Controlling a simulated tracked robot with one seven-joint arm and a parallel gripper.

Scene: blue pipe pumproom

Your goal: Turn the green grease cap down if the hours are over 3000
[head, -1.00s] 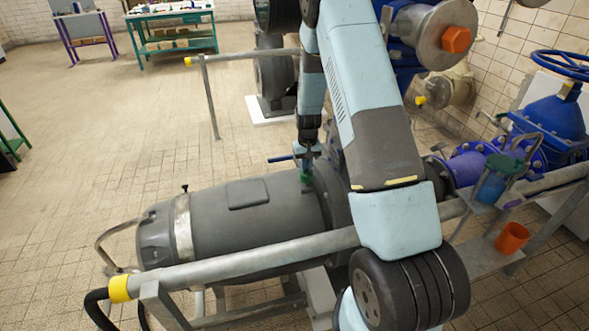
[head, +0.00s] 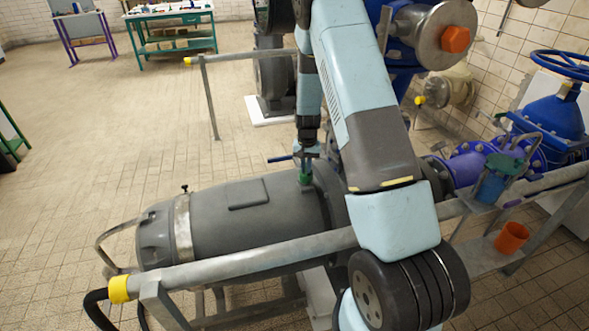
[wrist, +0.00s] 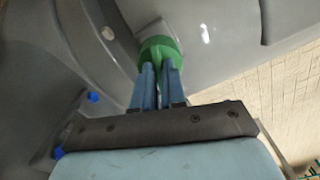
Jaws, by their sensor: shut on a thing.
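The green grease cap (wrist: 160,46) sits on top of the grey motor housing (head: 245,215), near its right end. It is small in the head view (head: 306,178), just under my fingers. My gripper (wrist: 160,72) points down at the cap, and its two blue fingers are shut on it. The fingers hide part of the cap's near side in the wrist view. No hours meter can be read in either view.
A grey handrail (head: 240,264) with a yellow end runs in front of the motor. An orange cup (head: 511,238) stands on a shelf at the right. Blue pipes and a valve (head: 555,118) are behind it.

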